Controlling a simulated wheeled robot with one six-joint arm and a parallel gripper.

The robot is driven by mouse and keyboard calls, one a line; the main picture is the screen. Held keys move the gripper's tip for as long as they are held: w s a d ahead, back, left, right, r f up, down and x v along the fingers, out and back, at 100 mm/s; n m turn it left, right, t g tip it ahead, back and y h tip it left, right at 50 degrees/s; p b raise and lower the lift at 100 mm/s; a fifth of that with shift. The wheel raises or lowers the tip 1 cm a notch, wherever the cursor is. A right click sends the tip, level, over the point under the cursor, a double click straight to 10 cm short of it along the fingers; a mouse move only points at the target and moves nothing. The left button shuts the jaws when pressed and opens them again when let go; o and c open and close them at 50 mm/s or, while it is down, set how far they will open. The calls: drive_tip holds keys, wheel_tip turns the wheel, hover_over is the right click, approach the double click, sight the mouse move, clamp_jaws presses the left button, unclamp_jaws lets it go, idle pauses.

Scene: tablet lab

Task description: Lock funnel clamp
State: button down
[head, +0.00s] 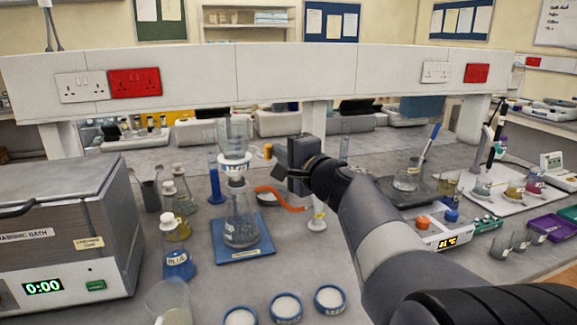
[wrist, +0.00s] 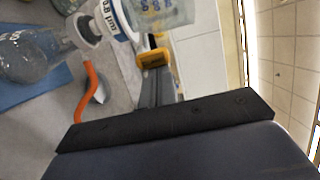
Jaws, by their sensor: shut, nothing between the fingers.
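The glass funnel (head: 236,135) stands upright on the flask (head: 240,222), which sits on a blue mat (head: 228,252). A white collar (head: 235,167) with print joins them; it also shows in the wrist view (wrist: 115,20). A yellow-orange tab (head: 267,152) sticks out to the right of the collar, seen close up in the wrist view (wrist: 152,58). My gripper (head: 282,166) is just right of the tab. In the wrist view its dark fingers (wrist: 153,75) are shut and empty, at or just behind the tab; contact cannot be told.
An orange hose (head: 280,198) runs from the flask below my gripper. A blue cylinder (head: 215,178) stands behind left, with several bottles (head: 180,200) nearer. The ultrasonic bath (head: 65,230) fills the left. Dishes (head: 286,306) lie in front.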

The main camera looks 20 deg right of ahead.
drive_tip(key=shift+s+a+b, duration=0.2)
drive_tip(key=shift+a+b, duration=0.2)
drive_tip(key=shift+a, duration=0.35)
drive_tip(key=shift+s+a+b, duration=0.25)
drive_tip(key=shift+a+b, duration=0.2)
drive_tip(key=shift+a, duration=0.35)
drive_tip(key=shift+s+a+b, duration=0.2)
drive_tip(key=shift+a+b, duration=0.2)
drive_tip(key=shift+a, duration=0.35)
drive_tip(key=shift+f, duration=0.1)
